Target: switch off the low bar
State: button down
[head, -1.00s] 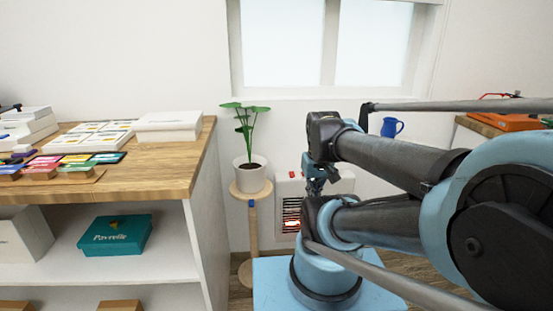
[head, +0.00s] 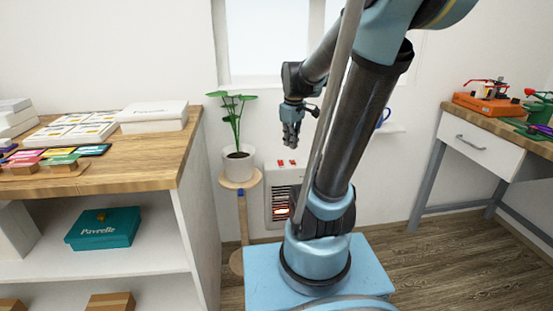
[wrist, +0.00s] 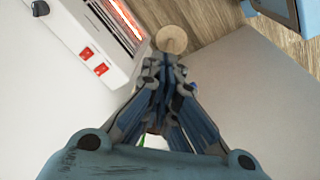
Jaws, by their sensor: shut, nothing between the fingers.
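A white wall heater (head: 271,190) hangs below the window, behind my arm; it also shows at the upper left of the wrist view (wrist: 118,73). One orange bar (head: 281,211) glows low in its grille, bright in the wrist view too (wrist: 126,19). Two red switches sit on its top, one left (head: 280,163) and one right (head: 293,162); the wrist view shows both (wrist: 86,53). Their rocker positions are too small to tell. My gripper (head: 291,145) is shut and empty, pointing down, appearing just above the switches and apart from them.
A potted plant (head: 238,165) on a round wooden stand (head: 242,184) is left of the heater. A wooden-topped shelf unit (head: 185,160) stands further left. A dark knob (wrist: 40,8) is on the heater. A desk (head: 480,150) stands right, with open floor before it.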

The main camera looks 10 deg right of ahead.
jog(key=w+n, duration=0.4)
jog(key=w, duration=0.8)
jog(key=n, duration=0.6)
send_over(277, 163)
jog(key=s, duration=0.2)
notch_tip(277, 163, down, 6)
jog(key=shift+w+f, duration=0.2)
jog(key=shift+a, duration=0.1)
jog(key=shift+f, duration=0.1)
jog(key=f, duration=0.4)
jog(key=w+f, duration=0.1)
jog(key=f, duration=0.8)
jog(key=shift+w+f, duration=0.35)
